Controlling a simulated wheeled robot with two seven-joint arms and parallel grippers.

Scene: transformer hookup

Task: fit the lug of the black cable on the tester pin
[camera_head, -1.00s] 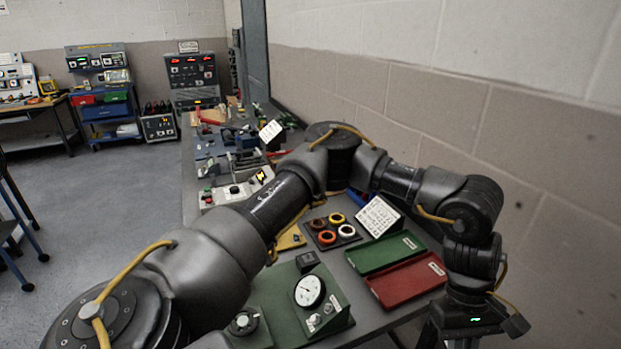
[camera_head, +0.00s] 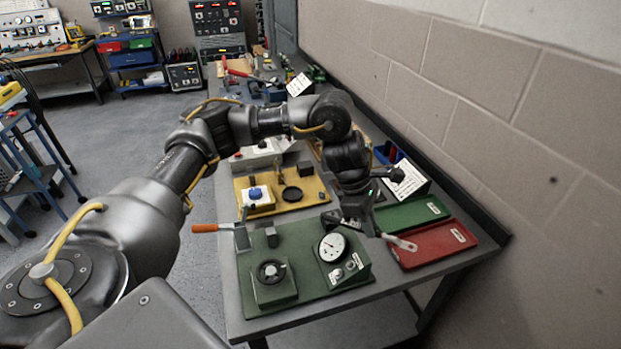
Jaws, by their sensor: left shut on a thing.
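My left gripper (camera_head: 368,226) points down just right of the dial gauge and is shut on a pale, flat metal piece (camera_head: 402,243), which looks like the lug. The piece juts out to the right, tilted, over the red tray's left end. I cannot make out its black cable. The green tester (camera_head: 300,298) lies below and left of the gripper. The held piece is apart from the pins. My right gripper is not in view.
A red tray (camera_head: 436,243) and a green tray (camera_head: 412,213) lie right of the tester, near the wall. An orange-handled lever (camera_head: 205,228) sticks out left. A yellow board (camera_head: 309,188) lies behind. The bench is crowded farther back.

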